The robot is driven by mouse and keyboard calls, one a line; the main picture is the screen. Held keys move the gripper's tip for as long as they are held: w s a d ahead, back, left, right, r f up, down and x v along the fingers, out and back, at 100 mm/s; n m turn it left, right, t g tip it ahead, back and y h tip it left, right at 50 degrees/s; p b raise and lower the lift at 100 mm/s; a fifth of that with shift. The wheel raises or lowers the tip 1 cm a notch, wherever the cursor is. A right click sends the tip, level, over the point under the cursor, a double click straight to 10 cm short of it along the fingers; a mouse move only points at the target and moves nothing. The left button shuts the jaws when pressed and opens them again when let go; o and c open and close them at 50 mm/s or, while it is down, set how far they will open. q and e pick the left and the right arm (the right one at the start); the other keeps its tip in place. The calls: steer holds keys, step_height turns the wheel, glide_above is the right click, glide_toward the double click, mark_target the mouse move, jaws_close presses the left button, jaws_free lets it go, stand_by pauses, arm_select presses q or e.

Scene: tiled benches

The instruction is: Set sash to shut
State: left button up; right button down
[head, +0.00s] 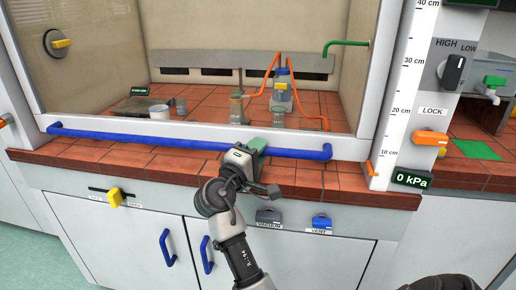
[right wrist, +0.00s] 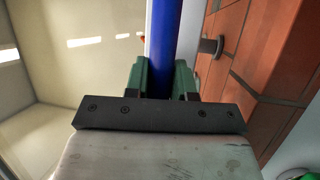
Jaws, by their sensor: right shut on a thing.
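The fume hood sash is a clear pane with a white lower frame (head: 100,125) and a long blue handle bar (head: 180,142) across its front. The bar is low, just above the red tiled bench edge. Whether a gap stays under the frame I cannot tell. My right gripper (head: 258,147) is shut on the bar, right of its middle. In the right wrist view its green fingers (right wrist: 160,78) lie on both sides of the blue bar (right wrist: 161,40). An orange pointer (head: 371,169) sits below the 10 cm mark on the white scale (head: 397,110). My left gripper is not in view.
Blue-handled cabinet doors (head: 130,225), a yellow slider (head: 114,197) and vacuum and vent knobs (head: 320,222) are below the bench. An orange lock knob (head: 430,138) is at the right.

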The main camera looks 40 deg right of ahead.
steer(key=shift+f, duration=0.2)
steer(key=c, duration=1)
jaws_free()
steer(key=shift+o, duration=0.2)
steer(key=shift+f, duration=0.1)
